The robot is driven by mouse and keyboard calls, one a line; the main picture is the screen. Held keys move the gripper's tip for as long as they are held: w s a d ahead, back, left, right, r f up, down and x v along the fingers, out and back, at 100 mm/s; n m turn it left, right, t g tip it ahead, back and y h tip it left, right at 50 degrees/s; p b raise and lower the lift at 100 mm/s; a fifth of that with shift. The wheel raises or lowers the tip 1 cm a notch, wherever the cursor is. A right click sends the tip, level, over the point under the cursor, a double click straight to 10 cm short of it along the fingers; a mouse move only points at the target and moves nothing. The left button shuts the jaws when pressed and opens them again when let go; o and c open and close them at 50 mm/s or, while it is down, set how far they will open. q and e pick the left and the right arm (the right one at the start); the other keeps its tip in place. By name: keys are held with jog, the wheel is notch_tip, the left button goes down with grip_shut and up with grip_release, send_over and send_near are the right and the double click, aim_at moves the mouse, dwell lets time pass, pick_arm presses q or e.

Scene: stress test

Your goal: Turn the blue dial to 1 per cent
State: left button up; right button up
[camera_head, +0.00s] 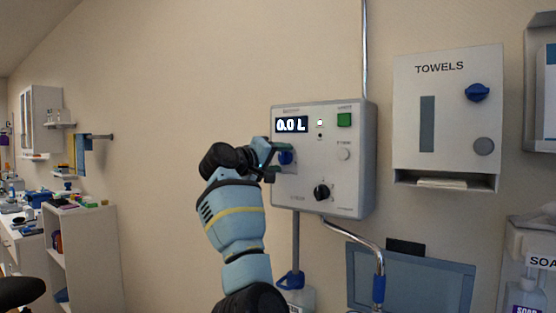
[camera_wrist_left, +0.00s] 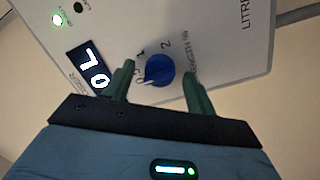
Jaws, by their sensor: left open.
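The blue dial (camera_wrist_left: 161,69) is on the front of a grey wall-mounted box (camera_head: 330,185). In the wrist view it shows whole, with a white pointer mark toward its lower left. The printed marks 1 and 2 stand above it, with a small mark at its left that I cannot read surely. My left gripper (camera_wrist_left: 160,74) is open, with one green finger on each side of the dial. Clear gaps show between the fingers and the dial. In the head view the gripper (camera_head: 280,160) partly covers the dial (camera_head: 285,157).
The box has a display (camera_head: 291,125) reading 0.0 L, a green button (camera_head: 344,120) and a black knob (camera_head: 322,192). A towel dispenser (camera_head: 446,120) with its own blue knob (camera_head: 477,92) hangs to the right. A metal pipe (camera_head: 364,50) runs above the box.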

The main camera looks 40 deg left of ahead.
pick_arm(q)
jog(key=c, duration=1)
jog(key=shift+o, duration=0.2)
jog(key=shift+m, duration=0.3)
jog(key=m, duration=0.5)
jog(key=shift+g, duration=0.4)
jog(key=m+y, duration=0.1)
jog(key=m, duration=0.4)
jog(key=shift+d+r+g, duration=0.1)
jog(key=shift+g, duration=0.2)
jog(key=shift+m, duration=0.3)
